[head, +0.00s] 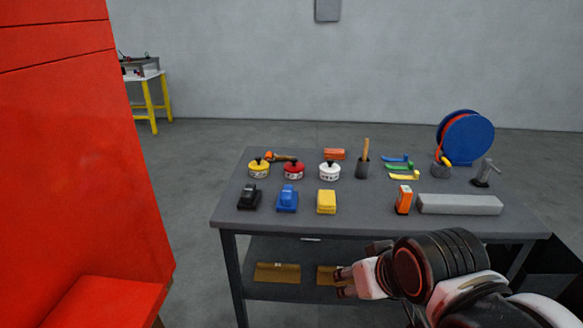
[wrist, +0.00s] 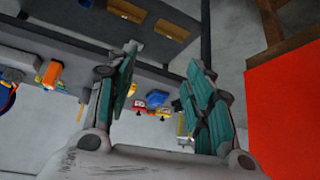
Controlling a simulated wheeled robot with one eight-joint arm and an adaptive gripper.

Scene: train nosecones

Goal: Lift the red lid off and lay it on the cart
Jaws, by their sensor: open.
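The red lid (head: 293,166) has a dark knob and sits on a white tin (head: 293,174). The tin stands towards the back left of the grey cart (head: 400,225), between a yellow-lidded tin and a white-lidded tin. In the wrist view the cart shows upside down, and the red lid seems to show small (wrist: 139,106) between my fingers. My gripper (head: 345,282) is in front of the cart's front edge and below its top, well apart from the lid. Its teal-padded fingers (wrist: 165,60) are spread with nothing between them.
Black, blue and yellow blocks (head: 327,201) stand in front of the tins. An orange tool (head: 404,200), a grey bar (head: 460,204) and a blue spool (head: 466,138) fill the right side. A large red body (head: 75,170) stands at the left. Bare cart top shows between items.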

